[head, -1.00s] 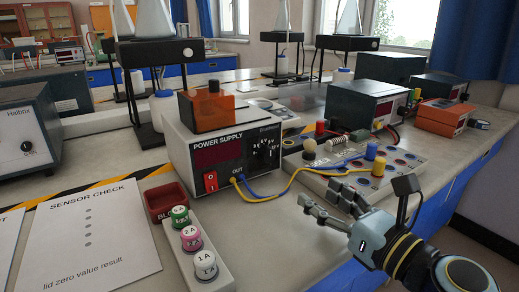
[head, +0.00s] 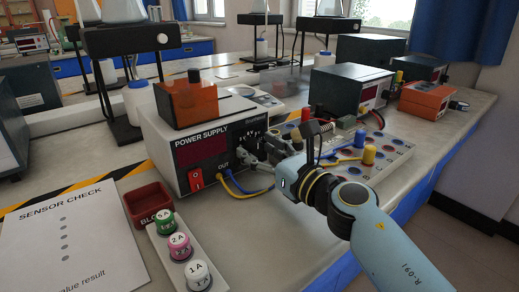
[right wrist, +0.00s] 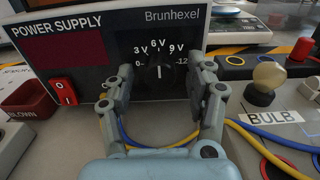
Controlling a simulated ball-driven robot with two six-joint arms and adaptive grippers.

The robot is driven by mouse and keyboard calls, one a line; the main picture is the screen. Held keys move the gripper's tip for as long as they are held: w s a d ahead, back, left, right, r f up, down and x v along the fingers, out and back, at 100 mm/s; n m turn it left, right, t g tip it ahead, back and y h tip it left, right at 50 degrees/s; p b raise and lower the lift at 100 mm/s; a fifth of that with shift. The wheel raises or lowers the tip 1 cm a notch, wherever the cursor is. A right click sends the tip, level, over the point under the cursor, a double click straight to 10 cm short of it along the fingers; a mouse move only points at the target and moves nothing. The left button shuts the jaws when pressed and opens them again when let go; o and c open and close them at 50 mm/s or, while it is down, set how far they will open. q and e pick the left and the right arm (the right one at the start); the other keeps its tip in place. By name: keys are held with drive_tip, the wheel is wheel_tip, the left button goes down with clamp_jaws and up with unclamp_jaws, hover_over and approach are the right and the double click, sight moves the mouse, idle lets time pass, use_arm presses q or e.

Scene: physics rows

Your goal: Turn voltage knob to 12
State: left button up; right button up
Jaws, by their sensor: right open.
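The power supply (head: 206,155) is a white box with a dark front panel, a blank dark red display and a red switch (head: 196,181). In the right wrist view its black voltage knob (right wrist: 159,72) sits on a dial marked 0, 3 V, 6 V, 9 V and 12. The knob's white line points up, near 6 V. My right gripper (right wrist: 163,92) is open, with one finger on each side of the knob and just in front of the panel. I cannot tell whether the fingers touch it. In the head view my right gripper (head: 262,157) hides most of the knob. My left gripper is not in view.
Yellow and blue wires (head: 240,190) run from the supply's outputs below my right gripper. The circuit board with the bulb (right wrist: 269,75) is to the right. Capped fuses (head: 180,245) and a red bin (head: 149,204) stand at the left front.

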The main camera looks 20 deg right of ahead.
drive_tip(key=shift+w, duration=0.1)
clamp_jaws()
idle(0.4)
drive_tip(key=m+p, duration=0.2)
drive_tip(key=m, duration=0.1)
drive_tip(key=shift+r+m, duration=0.1)
drive_tip(key=shift+m, duration=0.2)
drive_tip(key=m+p, duration=0.3)
drive_tip(key=m, duration=0.1)
drive_tip(key=shift+m, duration=0.3)
drive_tip(key=m+p, duration=0.1)
drive_tip(key=m, duration=0.2)
drive_tip(key=shift+m+p, duration=0.3)
drive_tip(key=shift+p, duration=0.1)
drive_tip(key=shift+m+p, duration=1)
drive_tip(key=shift+m, duration=1)
drive_tip(key=shift+f, duration=0.2)
